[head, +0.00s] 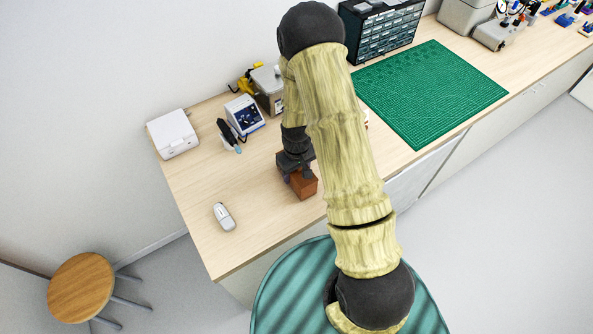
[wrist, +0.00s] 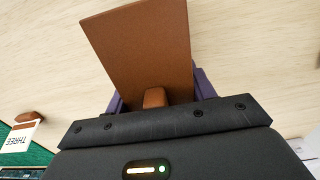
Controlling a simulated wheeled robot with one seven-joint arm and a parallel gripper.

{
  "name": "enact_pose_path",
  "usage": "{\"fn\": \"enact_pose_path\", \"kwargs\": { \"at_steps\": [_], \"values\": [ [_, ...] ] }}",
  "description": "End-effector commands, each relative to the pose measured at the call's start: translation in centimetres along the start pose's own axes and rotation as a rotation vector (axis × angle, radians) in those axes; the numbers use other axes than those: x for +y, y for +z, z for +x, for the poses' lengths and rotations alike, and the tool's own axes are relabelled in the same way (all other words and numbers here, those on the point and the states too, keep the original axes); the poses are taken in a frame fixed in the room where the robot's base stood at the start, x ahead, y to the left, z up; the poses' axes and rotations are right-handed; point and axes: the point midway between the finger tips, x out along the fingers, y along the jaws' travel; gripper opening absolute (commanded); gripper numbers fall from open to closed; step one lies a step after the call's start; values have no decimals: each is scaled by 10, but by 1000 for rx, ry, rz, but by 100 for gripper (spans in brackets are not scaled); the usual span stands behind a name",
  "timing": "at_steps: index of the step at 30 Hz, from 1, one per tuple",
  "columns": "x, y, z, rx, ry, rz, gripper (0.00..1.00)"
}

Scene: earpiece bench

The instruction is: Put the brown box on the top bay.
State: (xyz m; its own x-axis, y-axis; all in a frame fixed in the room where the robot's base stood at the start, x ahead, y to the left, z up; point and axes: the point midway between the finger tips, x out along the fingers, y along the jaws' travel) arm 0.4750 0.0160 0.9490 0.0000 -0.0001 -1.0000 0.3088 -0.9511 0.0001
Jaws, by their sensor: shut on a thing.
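The brown box (head: 304,187) is at the end of my arm in the head view, over the near part of the bench. In the wrist view the brown box (wrist: 140,45) fills the top middle, its broad flat face toward the camera. My gripper (head: 297,175) is shut on it, with purple fingers (wrist: 160,92) on its two sides. I cannot tell whether the box touches the bench top. I cannot make out the top bay in either view; my arm hides part of the bench.
A grey-white handheld device (head: 224,217) lies left of the box. A white case (head: 173,134) and a blue-white unit (head: 245,114) stand farther back. A green mat (head: 430,92) lies right. A card reading THREE (wrist: 20,138) shows beside a small brown piece (wrist: 30,116).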

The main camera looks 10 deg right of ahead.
Motion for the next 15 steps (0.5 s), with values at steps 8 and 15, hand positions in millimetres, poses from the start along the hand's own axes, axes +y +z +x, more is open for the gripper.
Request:
{"fn": "enact_pose_path", "kwargs": {
  "at_steps": [8, 15],
  "values": [
    [0, 0, 1, 0, 0, 0, 76],
    [0, 0, -1, 0, 0, 0, 76]
  ]
}}
